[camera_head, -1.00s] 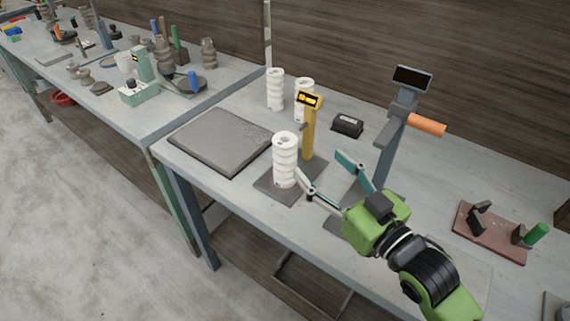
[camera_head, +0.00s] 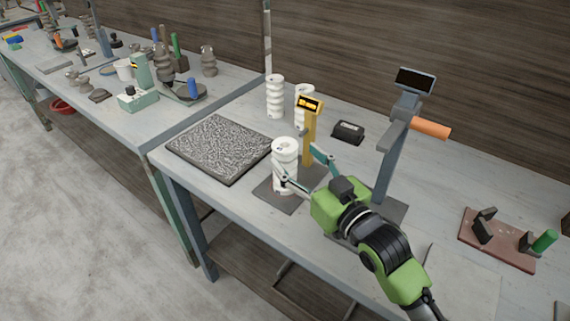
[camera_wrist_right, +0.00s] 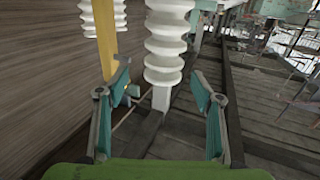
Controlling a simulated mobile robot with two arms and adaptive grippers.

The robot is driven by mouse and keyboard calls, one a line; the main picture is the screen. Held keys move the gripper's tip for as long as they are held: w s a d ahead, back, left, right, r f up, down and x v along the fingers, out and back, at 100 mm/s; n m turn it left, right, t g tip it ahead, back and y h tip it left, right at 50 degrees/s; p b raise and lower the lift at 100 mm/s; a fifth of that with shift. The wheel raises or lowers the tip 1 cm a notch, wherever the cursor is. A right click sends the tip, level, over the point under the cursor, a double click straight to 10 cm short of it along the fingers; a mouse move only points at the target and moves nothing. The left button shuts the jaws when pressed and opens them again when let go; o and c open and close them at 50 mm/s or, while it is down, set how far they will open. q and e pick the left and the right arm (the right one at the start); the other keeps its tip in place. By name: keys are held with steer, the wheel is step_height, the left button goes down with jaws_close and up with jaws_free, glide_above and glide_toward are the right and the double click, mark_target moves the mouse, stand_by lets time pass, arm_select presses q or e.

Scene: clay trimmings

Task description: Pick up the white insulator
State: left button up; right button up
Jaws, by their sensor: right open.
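A white ribbed insulator (camera_head: 285,152) stands upright on a dark plate (camera_head: 275,197) in front of a yellow post with a small display (camera_head: 309,139). My right gripper (camera_head: 298,163) is open, with its fingers around the lower part of this insulator in the head view. In the right wrist view the insulator (camera_wrist_right: 166,45) stands between and beyond the two open fingers (camera_wrist_right: 160,115); I cannot tell whether either touches it. Two more white insulators stand behind, one at the back (camera_head: 275,96) and one partly hidden by the yellow post's display (camera_head: 304,103). My left gripper is not in view.
A grey speckled mat (camera_head: 222,148) lies left of the insulator. A black box (camera_head: 348,131) sits behind. A grey stand with an orange handle (camera_head: 430,128) rises to the right, near a reddish fixture (camera_head: 497,240). A second cluttered table stands at the left.

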mark_target(284, 150)
steer(key=x, duration=0.5)
steer(key=shift+s+a+f+p, duration=0.15)
steer(key=shift+a+p, duration=0.1)
steer(key=shift+p, duration=0.1)
steer(key=shift+c, duration=0.4)
steer(key=c, duration=1.7)
steer(key=shift+o, duration=0.2)
